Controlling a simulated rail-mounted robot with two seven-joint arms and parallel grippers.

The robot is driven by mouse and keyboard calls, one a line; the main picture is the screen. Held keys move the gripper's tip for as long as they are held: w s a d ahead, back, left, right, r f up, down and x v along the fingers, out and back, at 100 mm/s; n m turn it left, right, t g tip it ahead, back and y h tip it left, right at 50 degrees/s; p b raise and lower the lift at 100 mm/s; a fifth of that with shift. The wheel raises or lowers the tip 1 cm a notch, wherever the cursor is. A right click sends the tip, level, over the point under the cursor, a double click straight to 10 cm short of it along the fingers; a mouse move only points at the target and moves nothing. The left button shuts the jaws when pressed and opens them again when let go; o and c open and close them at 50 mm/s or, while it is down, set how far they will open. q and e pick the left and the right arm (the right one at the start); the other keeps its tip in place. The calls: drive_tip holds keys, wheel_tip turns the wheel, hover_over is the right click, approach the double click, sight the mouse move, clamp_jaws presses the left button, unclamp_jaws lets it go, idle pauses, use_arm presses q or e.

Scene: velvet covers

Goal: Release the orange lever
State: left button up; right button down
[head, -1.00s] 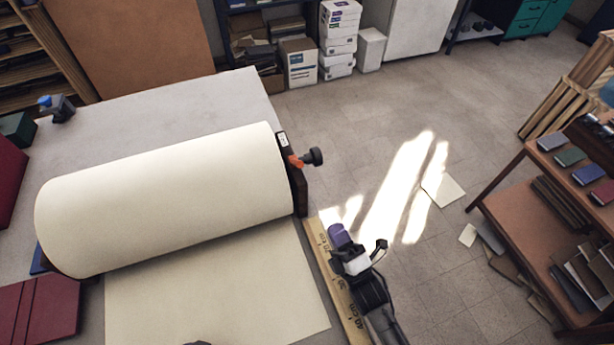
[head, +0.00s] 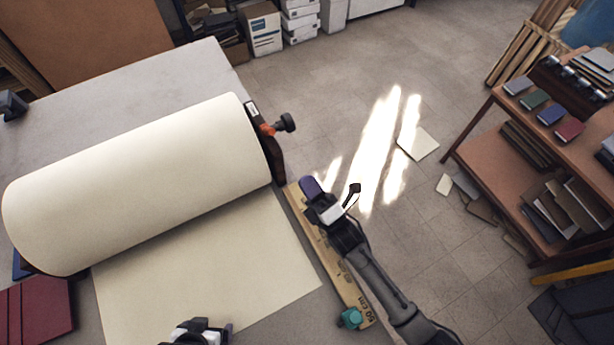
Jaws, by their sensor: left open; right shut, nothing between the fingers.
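The orange lever (head: 267,129) is small and sits on the dark end bracket (head: 266,150) at the right end of the big cream roll (head: 135,175). A black knob (head: 286,122) sticks out to the right beside it. My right gripper (head: 353,190) is shut and empty. It is below and to the right of the lever, near the table's right edge, and does not touch it. My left gripper (head: 202,327) is open at the bottom edge, over the cream sheet, partly cut off by the frame and far from the lever.
A wooden ruler (head: 350,291) runs along the table's right edge, with a small teal object (head: 350,318) at its near end. Dark red covers (head: 38,312) lie at lower left. A shelf of books (head: 545,150) stands at right. The floor between is mostly clear.

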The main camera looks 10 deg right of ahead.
sight(269, 131)
use_arm(q)
drive_tip(key=shift+d+r+p, duration=0.15)
drive_tip(key=shift+r+p, duration=0.65)
drive_tip(key=shift+r, duration=0.05)
use_arm(e)
drive_tip(key=x, duration=1.1)
drive_tip(key=shift+w+a+r, duration=0.1)
drive_tip(key=shift+w, duration=0.05)
